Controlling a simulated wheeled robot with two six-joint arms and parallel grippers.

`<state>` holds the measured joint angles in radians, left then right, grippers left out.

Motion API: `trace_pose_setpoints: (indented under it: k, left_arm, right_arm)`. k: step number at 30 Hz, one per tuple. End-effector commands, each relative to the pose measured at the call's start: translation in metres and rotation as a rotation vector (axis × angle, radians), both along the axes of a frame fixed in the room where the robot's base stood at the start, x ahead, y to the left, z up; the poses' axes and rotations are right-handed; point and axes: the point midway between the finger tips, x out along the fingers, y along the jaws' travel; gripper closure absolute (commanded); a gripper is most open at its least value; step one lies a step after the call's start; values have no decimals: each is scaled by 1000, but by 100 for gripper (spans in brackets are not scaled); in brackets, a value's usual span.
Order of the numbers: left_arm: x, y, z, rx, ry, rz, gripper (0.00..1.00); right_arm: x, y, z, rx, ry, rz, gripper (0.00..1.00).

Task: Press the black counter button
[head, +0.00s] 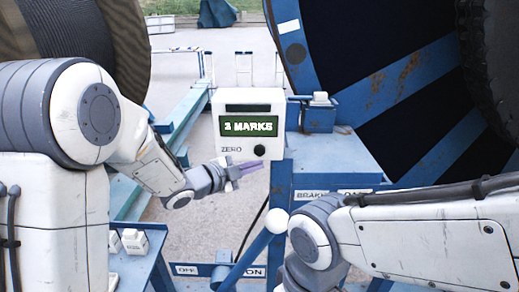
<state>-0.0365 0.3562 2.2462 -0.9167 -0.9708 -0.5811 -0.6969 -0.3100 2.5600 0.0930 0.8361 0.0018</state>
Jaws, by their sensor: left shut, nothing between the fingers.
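The white counter box (248,125) stands in the middle of the head view, with a green display reading "3 MARKS" or similar. Its black button (260,151) is on the lower front face, right of the word "ZERO". My left gripper (250,167) is shut and empty, its purple-grey fingers pointing right, just below the button in the picture. I cannot tell whether the fingertips touch the box. My right arm comes in from the lower right, and its gripper is out of view.
A big blue reel (365,95) fills the upper right. A blue stand with a "BRAKE" label (313,194) is right of the counter. A white-knobbed lever (276,221) rises below the counter. Small white blocks (134,241) sit on a blue table at lower left.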

Motion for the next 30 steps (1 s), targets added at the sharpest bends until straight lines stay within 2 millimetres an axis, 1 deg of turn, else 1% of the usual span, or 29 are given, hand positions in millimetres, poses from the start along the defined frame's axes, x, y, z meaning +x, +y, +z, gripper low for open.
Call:
trace_pose_setpoints:
  k: [1,3,9,30]
  left_arm:
    - [7,0,1,1,0,1,100]
    - [15,0,0,1,0,1,100]
    - [27,0,0,1,-1,0,100]
    - [29,0,0,1,-1,0,100]
  right_arm:
    - [0,0,2,0,0,0,50]
    - [0,0,2,0,0,1,50]
    - [0,0,3,0,0,1,50]
    - [0,0,3,0,0,1,50]
